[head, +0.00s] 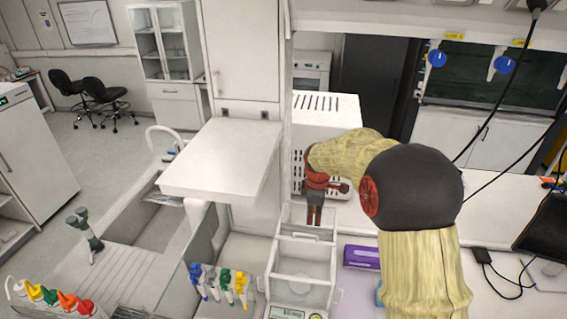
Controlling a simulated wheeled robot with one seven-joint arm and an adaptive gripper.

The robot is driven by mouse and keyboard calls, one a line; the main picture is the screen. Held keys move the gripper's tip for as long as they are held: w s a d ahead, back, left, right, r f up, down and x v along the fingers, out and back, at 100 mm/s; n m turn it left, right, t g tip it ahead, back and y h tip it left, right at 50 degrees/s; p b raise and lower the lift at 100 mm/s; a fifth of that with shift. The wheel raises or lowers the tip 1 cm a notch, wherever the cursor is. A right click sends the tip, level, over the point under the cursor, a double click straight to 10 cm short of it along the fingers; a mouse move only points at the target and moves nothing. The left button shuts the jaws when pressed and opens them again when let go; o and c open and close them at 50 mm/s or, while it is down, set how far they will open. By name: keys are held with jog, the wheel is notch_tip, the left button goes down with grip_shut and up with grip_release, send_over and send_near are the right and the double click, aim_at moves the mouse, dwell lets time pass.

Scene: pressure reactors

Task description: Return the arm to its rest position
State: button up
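My arm (420,240), in a pale yellow cover with a black and red joint, rises at the right of the head view and bends over to the left. My gripper (314,222) is small and dark red and points down. It appears over or in front of the clear-walled box of a balance (303,268) on the bench. The two fingers look close together, but they are too small to tell whether they are open or shut. I see no object between them. Whether the fingertips touch the box cannot be told.
A white vented unit (335,112) stands behind the gripper. A white shelf (222,160) juts out at left. Coloured pipettes (218,283) stand left of the balance, a purple box (361,257) right of it. Black cables (497,110) hang at right.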

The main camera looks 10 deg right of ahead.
jog(key=s+a+f+m+t+b, duration=0.1)
jog(key=s+a+f+m+b, duration=0.1)
jog(key=s+b, duration=0.7)
jog(key=s+a+f+m+t+b, duration=0.1)
jog(key=s+f+m+b, duration=0.4)
jog(key=s, duration=1)
jog(key=s+a+f+m+t+b, duration=0.1)
jog(key=s+a+f+m+b, duration=0.2)
jog(key=s+b, duration=0.9)
jog(key=m+b, duration=0.1)
jog(key=m, duration=0.2)
jog(key=shift+a+f+t+y+b, duration=0.3)
jog(key=shift+a+f+y+b, duration=0.05)
jog(key=shift+y+b, duration=0.05)
